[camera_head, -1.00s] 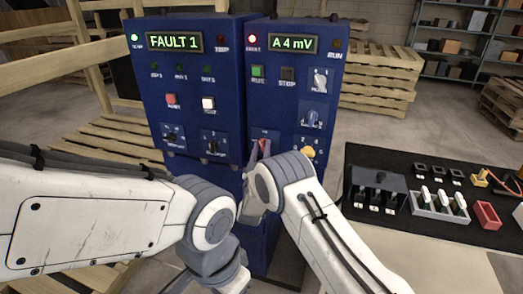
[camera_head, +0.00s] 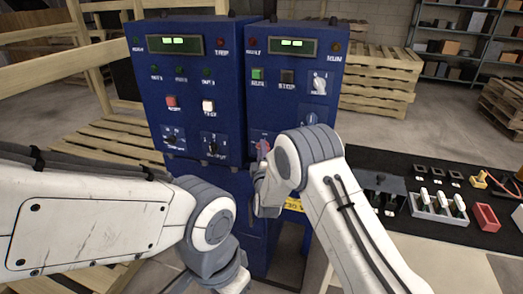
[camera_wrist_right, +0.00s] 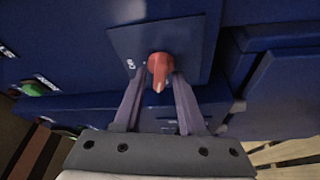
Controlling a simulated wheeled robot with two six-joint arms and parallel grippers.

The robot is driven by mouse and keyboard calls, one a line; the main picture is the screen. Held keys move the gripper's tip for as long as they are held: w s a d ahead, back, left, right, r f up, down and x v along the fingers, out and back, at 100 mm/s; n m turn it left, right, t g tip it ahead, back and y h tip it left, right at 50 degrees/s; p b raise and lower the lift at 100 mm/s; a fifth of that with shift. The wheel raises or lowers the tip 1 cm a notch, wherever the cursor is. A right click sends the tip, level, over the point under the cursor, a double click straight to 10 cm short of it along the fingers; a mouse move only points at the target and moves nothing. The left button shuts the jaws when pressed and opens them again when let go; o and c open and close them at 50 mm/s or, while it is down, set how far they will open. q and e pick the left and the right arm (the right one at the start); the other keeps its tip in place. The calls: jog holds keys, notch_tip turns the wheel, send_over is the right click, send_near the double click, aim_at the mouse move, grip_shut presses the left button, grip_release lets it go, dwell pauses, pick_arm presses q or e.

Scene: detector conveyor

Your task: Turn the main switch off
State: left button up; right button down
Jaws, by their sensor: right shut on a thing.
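The main switch is a red handle (camera_wrist_right: 160,68) on a blue plate, seen in the right wrist view. Only a sliver of red shows beside my right gripper in the head view. My right gripper (camera_wrist_right: 158,82) is shut on the red handle, one finger on each side. The handle's tip points toward the gripper's base in the wrist view. A small white mark sits left of the handle, too small to read surely. Both cabinet displays, left (camera_head: 174,45) and right (camera_head: 291,47), show only short green bars. My left arm is in the head view, but its gripper is not seen.
The left blue cabinet (camera_head: 188,80) and right blue cabinet (camera_head: 300,100) stand side by side. A dark bench (camera_head: 410,220) with a red bin (camera_head: 486,217) and a grey tray is at right. Wooden pallets (camera_head: 375,80) stand behind.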

jog(key=shift+d+n+g+p, duration=0.1)
jog(key=shift+n+g+p, duration=0.4)
jog(key=shift+n, duration=0.8)
jog(key=c, duration=0.8)
grip_release()
jog(key=s, duration=0.3)
jog(key=s+b, duration=0.1)
jog(key=s, duration=0.3)
jog(key=s+b, duration=0.1)
jog(key=s, duration=0.2)
jog(key=shift+s+d, duration=0.2)
jog(key=shift+d, duration=0.2)
